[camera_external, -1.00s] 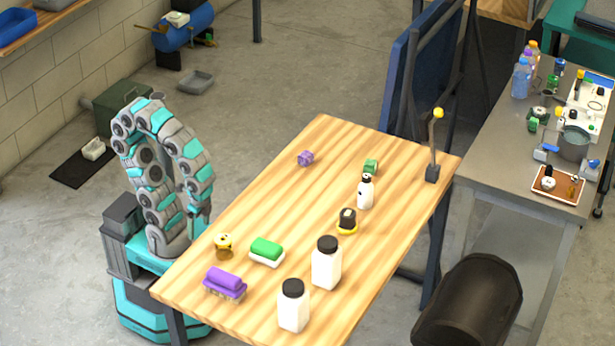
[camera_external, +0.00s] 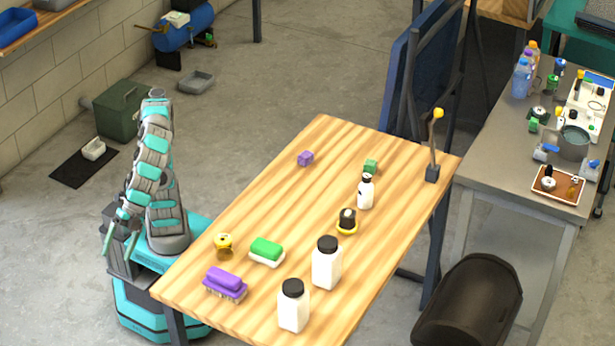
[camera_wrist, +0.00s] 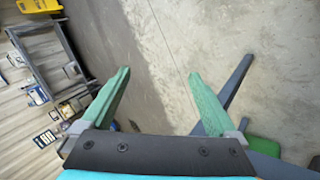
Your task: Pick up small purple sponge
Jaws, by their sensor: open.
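A small purple block (camera_external: 305,158), which looks like the small purple sponge, lies near the far left edge of the wooden table (camera_external: 290,200). A larger purple brush-like piece (camera_external: 225,283) with a paler, bristly underside lies at the table's near left. My gripper (camera_external: 119,243) is off the table, over the left side of my base, with its fingers hanging down. It is well apart from both purple things. In the wrist view my gripper (camera_wrist: 158,75) is open and empty, with bare concrete floor between its green fingers. Neither purple thing shows there.
The table also holds a green-and-white brush (camera_external: 267,251), a yellow-topped jar (camera_external: 224,246), two white bottles with black lids (camera_external: 326,263), a smaller white bottle (camera_external: 366,192), a black-and-yellow item (camera_external: 347,221), a green block (camera_external: 371,167) and a lamp-like post (camera_external: 433,150). The table's middle left is clear.

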